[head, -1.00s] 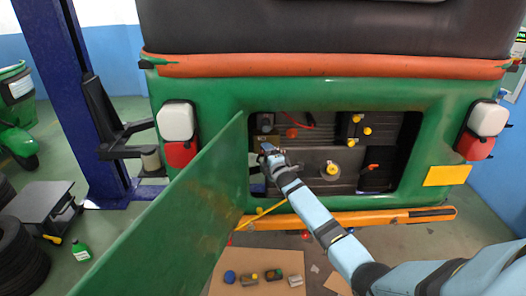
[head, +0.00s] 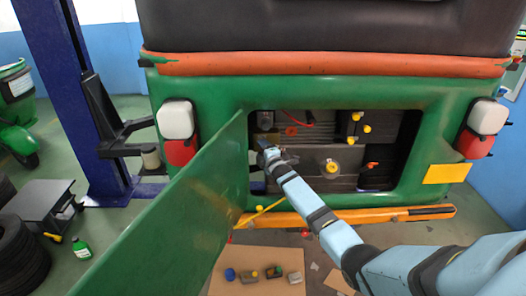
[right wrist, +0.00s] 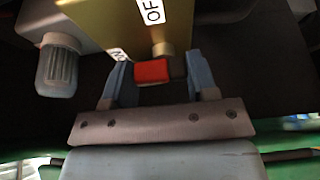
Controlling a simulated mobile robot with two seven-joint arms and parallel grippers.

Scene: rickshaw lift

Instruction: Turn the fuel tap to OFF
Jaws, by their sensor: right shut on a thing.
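The fuel tap shows close up in the right wrist view, with a brass-coloured body (right wrist: 125,22), an OFF label (right wrist: 152,11) and a partly hidden ON label (right wrist: 120,55). Its red lever (right wrist: 152,71) lies below a short brass stem, between the blue-grey fingers of my right gripper (right wrist: 160,75). In the head view my right gripper (head: 267,157) is at the left side of the open engine bay, and the tap is mostly hidden there. Which label the lever points at is hard to tell. My left gripper is out of view.
A green door (head: 170,215) stands open just left of my right gripper. A ribbed clear cup (right wrist: 60,65) hangs beside the tap. A yellow cap (head: 332,166) and a red lever-like part (head: 372,165) are further right in the bay (head: 300,180). An orange bumper (head: 390,217) runs below.

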